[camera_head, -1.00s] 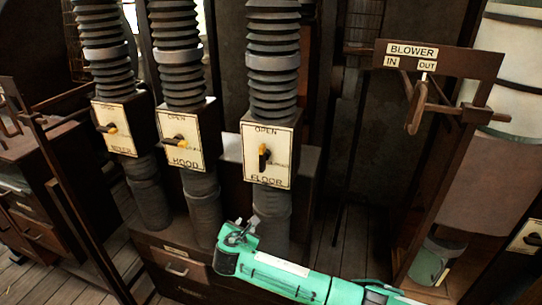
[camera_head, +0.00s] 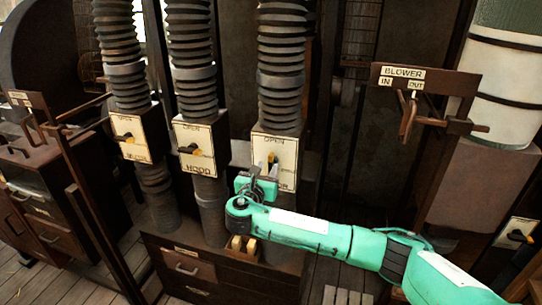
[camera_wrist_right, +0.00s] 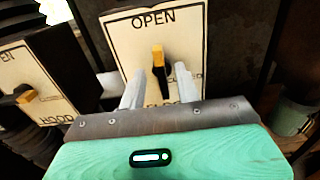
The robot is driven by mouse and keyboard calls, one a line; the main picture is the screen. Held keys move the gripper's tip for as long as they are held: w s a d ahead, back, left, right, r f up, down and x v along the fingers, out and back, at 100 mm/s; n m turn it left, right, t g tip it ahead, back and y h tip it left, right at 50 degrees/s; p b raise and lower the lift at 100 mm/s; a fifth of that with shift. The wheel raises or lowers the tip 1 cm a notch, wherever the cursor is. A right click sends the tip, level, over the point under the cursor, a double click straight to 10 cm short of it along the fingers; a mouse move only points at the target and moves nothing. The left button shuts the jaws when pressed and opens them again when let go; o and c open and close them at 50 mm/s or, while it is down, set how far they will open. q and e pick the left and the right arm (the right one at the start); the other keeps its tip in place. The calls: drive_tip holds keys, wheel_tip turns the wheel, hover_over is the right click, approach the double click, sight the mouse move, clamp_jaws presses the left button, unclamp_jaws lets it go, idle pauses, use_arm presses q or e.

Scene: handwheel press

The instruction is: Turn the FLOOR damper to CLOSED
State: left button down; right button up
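The FLOOR damper is a cream plate (camera_head: 288,150) on a dark box below a ribbed duct. Its black lever with a yellow end (camera_head: 271,158) stands about upright. In the right wrist view the lever (camera_wrist_right: 159,62) has its yellow end up, toward the word OPEN. My right gripper (camera_head: 264,172) is in front of the lower part of this plate. In the wrist view its two fingers (camera_wrist_right: 158,76) are apart, one on each side of the lever, with visible gaps. The gripper hides much of the FLOOR label. My left gripper is not in view.
The HOOD damper (camera_head: 197,165) and another damper (camera_head: 132,150) stand to the left. The BLOWER lever frame (camera_head: 425,80) is at the right. A dark drawer cabinet (camera_head: 180,250) stands below the ducts.

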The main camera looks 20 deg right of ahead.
sight(270, 162)
drive_tip(key=p+x, duration=0.1)
drive_tip(key=x, duration=0.4)
drive_tip(key=shift+w, duration=0.15)
drive_tip(key=shift+f, duration=0.15)
clamp_jaws()
